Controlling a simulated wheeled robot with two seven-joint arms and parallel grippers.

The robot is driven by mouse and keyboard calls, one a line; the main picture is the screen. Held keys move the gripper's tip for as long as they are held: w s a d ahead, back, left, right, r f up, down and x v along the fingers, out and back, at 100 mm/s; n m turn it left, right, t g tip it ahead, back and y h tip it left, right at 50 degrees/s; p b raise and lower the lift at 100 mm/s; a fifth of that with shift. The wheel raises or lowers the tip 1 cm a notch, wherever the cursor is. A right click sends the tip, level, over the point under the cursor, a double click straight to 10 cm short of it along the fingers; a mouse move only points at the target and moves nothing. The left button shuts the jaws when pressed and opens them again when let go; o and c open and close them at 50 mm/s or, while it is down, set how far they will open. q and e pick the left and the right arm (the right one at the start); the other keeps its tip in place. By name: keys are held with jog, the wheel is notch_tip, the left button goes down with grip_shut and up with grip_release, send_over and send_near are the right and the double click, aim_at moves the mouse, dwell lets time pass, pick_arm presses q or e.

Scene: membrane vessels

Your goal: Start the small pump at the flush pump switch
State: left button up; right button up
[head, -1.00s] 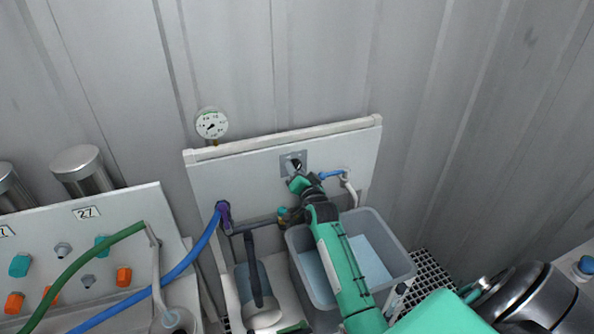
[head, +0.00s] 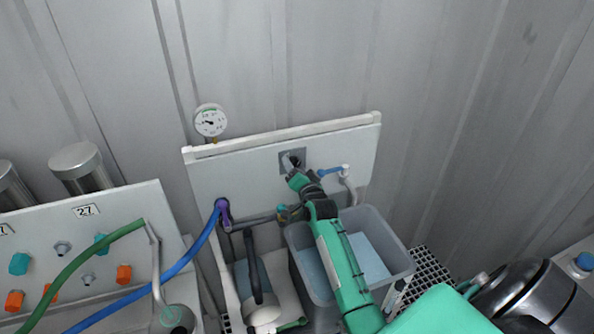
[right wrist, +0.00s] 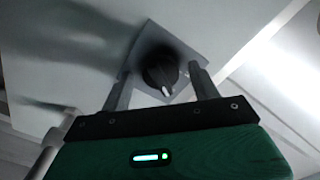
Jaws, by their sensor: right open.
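The flush pump switch (head: 294,159) is a black rotary knob on a square grey plate on the white panel (head: 240,170). In the right wrist view the knob (right wrist: 160,70) has a white pointer mark toward the bottom of the picture. My right gripper (head: 297,171) is at the switch. In the right wrist view my right gripper (right wrist: 162,78) is open, with one finger on each side of the knob and visible gaps. What looks like the small pump (head: 263,308) stands below the panel, left of the grey tub. My left gripper is not in view.
A pressure gauge (head: 210,121) stands at the panel's top left. A grey tub (head: 405,258) of liquid is under my right arm. A blue hose (head: 183,261) joins a purple fitting (head: 224,208). A green hose (head: 90,258) crosses the valve board on the left.

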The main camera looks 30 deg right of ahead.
jog(key=b+v, duration=0.3)
jog(key=v, duration=1)
jog(key=shift+s+a, duration=0.2)
jog(key=shift+s, duration=0.15)
